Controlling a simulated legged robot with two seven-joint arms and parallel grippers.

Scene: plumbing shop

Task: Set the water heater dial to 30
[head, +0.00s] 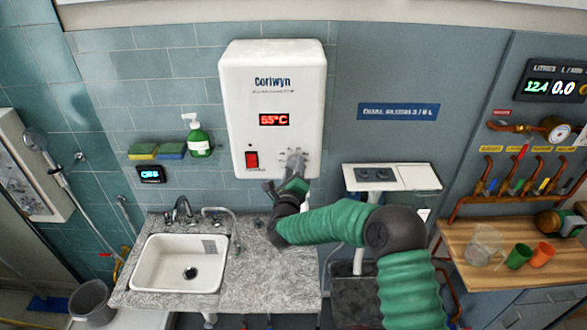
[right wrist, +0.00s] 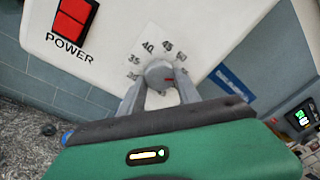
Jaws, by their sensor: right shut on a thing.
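The white water heater (head: 274,95) hangs on the tiled wall, and its red display (head: 273,120) reads 55°C. Its dial (right wrist: 159,74) is a round grey knob with a red mark, on a plate with numbers such as 35, 40 and 45 around it. The red mark points to the right side of the scale. My right gripper (right wrist: 162,88) is shut on the dial, one finger on each side. In the head view the right gripper (head: 293,165) covers most of the dial. My left gripper is not in view.
A red power switch (head: 252,160) is left of the dial. Below are a sink (head: 180,263) and a grey counter (head: 262,280). A green soap bottle (head: 198,138) and sponges (head: 157,151) sit left of the heater.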

